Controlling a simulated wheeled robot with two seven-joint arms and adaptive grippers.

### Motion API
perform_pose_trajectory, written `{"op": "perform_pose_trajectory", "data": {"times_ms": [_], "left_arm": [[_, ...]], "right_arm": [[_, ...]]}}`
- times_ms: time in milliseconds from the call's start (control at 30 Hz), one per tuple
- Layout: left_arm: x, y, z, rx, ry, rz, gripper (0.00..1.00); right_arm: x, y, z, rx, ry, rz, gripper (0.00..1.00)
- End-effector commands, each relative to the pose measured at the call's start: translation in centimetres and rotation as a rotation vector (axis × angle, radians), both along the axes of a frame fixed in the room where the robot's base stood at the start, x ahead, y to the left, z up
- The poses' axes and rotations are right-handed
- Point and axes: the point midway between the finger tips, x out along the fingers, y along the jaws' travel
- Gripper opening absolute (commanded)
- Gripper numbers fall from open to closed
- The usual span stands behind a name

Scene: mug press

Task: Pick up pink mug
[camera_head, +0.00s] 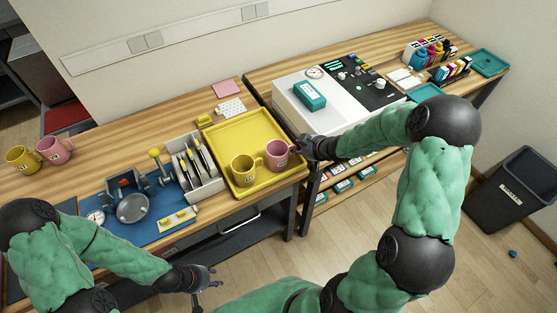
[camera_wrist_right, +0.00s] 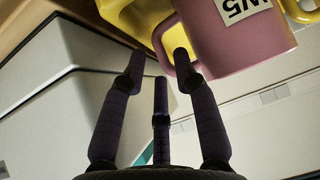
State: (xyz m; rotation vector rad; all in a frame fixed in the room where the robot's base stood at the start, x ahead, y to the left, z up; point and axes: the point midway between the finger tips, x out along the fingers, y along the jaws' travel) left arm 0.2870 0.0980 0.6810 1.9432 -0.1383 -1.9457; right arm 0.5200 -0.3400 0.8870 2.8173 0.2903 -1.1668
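A pink mug (camera_head: 278,155) stands at the right side of the yellow tray (camera_head: 262,124), beside a yellow mug (camera_head: 243,169). My right gripper (camera_head: 308,147) is just to the right of this pink mug. In the right wrist view, its fingers (camera_wrist_right: 160,68) are spread and empty. One fingertip overlaps the edge of the pink mug (camera_wrist_right: 235,45), which carries a white label; whether they touch I cannot tell. A second pink mug (camera_head: 55,150) stands at the far left of the table. My left gripper (camera_head: 211,279) is low in front of the table, with fingers apart and empty.
Another yellow mug (camera_head: 22,158) is at the far left. A rack (camera_head: 194,169) and a blue mat (camera_head: 158,228) with press parts lie left of the tray. A white machine (camera_head: 305,112) with a teal box (camera_head: 309,95) stands to its right. The floor in front is mostly clear.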

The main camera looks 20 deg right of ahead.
Motion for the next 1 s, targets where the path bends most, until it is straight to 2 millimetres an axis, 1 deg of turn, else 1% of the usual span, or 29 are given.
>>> {"op": "perform_pose_trajectory", "data": {"times_ms": [33,100,233,433,533,567,867,1000], "left_arm": [[0.00,0.00,-0.68,0.000,0.000,0.000,0.40],[0.00,0.00,-0.96,0.000,0.000,0.000,0.40],[0.00,0.00,-1.07,0.000,0.000,0.000,0.40],[0.00,0.00,-0.98,0.000,0.000,0.000,0.40],[0.00,0.00,-0.98,0.000,0.000,0.000,0.40],[0.00,0.00,-0.98,0.000,0.000,0.000,0.40],[0.00,0.00,-0.98,0.000,0.000,0.000,0.40],[0.00,0.00,-0.54,0.000,0.000,0.000,0.40]], "right_arm": [[0.50,0.15,-0.91,0.000,0.001,0.001,0.30],[0.98,0.23,-1.29,0.000,0.001,0.001,0.30],[1.39,0.26,-1.47,-0.001,0.000,-0.001,0.30],[1.39,0.26,-1.39,0.000,0.000,-0.001,0.30],[1.38,0.26,-1.39,0.000,0.001,-0.001,0.02],[1.38,0.26,-1.39,0.000,0.000,-0.001,0.00],[1.44,0.22,-1.27,0.000,-0.002,-0.001,0.00],[1.43,0.23,-0.66,0.000,-0.002,-0.001,0.00]]}}
